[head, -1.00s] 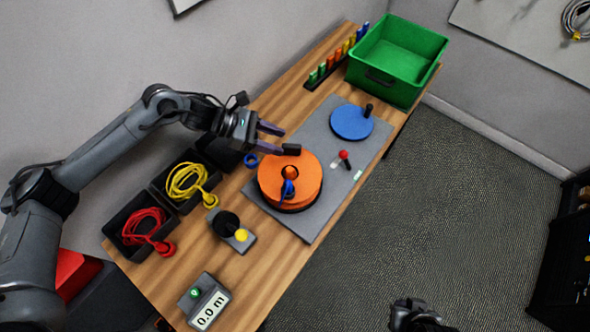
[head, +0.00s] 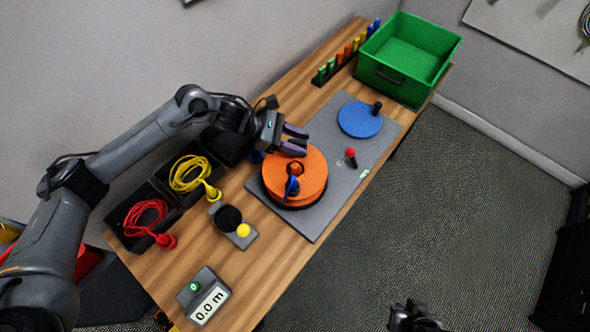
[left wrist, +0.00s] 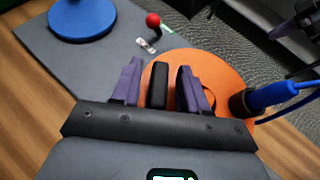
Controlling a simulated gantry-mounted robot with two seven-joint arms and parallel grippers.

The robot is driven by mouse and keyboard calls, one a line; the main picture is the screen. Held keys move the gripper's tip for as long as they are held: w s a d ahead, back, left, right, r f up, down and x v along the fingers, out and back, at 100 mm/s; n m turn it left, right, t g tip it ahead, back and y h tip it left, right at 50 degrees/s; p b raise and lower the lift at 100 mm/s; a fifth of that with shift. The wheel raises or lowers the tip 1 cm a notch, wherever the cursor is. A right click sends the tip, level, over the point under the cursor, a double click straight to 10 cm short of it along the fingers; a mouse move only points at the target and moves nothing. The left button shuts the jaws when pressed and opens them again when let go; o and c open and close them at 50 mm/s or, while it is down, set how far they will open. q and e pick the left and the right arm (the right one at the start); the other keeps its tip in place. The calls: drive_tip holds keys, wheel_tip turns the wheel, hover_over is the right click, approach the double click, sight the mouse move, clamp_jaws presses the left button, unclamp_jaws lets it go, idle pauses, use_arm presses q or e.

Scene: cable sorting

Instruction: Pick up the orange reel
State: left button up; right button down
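The orange reel (head: 310,170) lies flat on the grey mat, with a blue plug and dark socket (head: 293,181) near its centre. My left gripper (head: 297,140) is over the reel's far left edge. In the left wrist view, the open purple fingers (left wrist: 160,82) stand on either side of the reel's upright black handle (left wrist: 158,86). Orange shows in the gaps between handle and fingers, so they look apart. The reel (left wrist: 225,80) fills the middle and right of that view. My right gripper (head: 415,315) is at the bottom edge, its fingers unclear.
A blue reel (head: 358,120) and a red-topped lever (head: 350,153) share the grey mat (head: 335,195). A green crate (head: 395,80) stands at the far end. Black bins with yellow cable (head: 190,172) and red cable (head: 147,215) line the left. A length meter (head: 205,297) sits in front.

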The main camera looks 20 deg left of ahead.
use_arm(q)
clamp_jaws()
drive_tip(key=shift+r, duration=0.1)
